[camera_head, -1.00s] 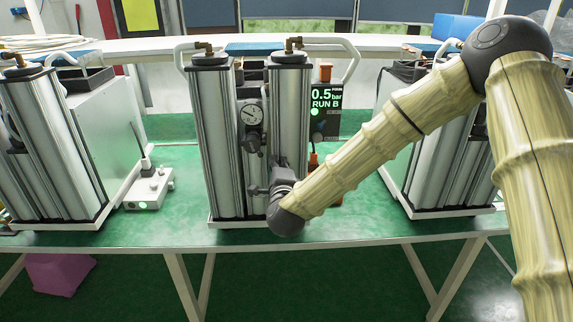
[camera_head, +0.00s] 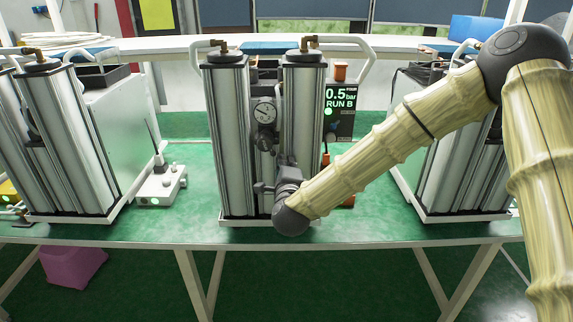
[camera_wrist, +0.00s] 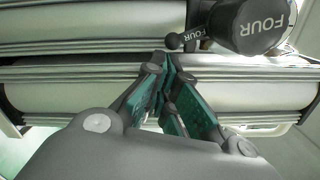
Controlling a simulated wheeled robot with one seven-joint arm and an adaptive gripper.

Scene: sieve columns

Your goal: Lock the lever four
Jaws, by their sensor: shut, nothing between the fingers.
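Lever four shows in the wrist view as a black round knob (camera_wrist: 262,22) with FOUR written on it. A thin arm with a small ball tip (camera_wrist: 174,41) points left from it and carries FOUR too. In the head view a dark knob (camera_head: 265,142) sits below the gauge on the middle column unit. My gripper (camera_wrist: 165,72) is shut and empty, its fingertips just below the ball tip in the wrist picture, with a small gap showing. In the head view my gripper (camera_head: 262,188) is in front of the columns, below the knob.
The middle unit's silver columns (camera_head: 228,140) stand close behind my gripper. A display (camera_head: 340,105) reading 0.5 bar RUN B is at their right. Similar units stand left (camera_head: 65,140) and right (camera_head: 455,170). A white box (camera_head: 161,187) lies on the green bench (camera_head: 150,232).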

